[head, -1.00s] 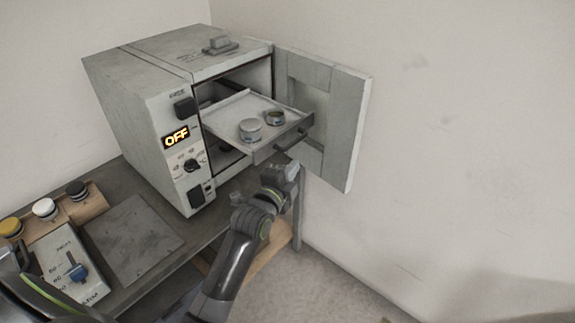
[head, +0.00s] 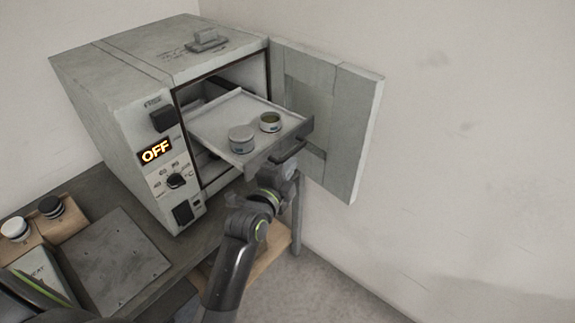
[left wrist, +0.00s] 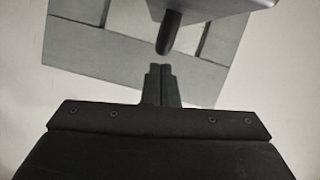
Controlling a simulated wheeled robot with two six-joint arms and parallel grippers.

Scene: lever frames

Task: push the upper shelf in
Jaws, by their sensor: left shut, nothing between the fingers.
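The upper shelf (head: 213,119) is a pale tray that sticks far out of the open grey oven (head: 128,98). Two small round tins, one at the left (head: 241,139) and one at the right (head: 270,122), stand on it. Its front has a dark bar handle (head: 289,151). My left gripper (head: 286,170) is shut and empty, just below and in front of the handle. In the left wrist view the shut fingertips (left wrist: 160,70) point at the handle's end (left wrist: 169,33), with a small gap seen between them. My right gripper is not in view.
The oven door (head: 335,115) stands wide open at the right, near the wall. A display reads OFF. A flat grey plate (head: 115,262) and knobs on a wooden block (head: 62,222) lie on the bench at the left.

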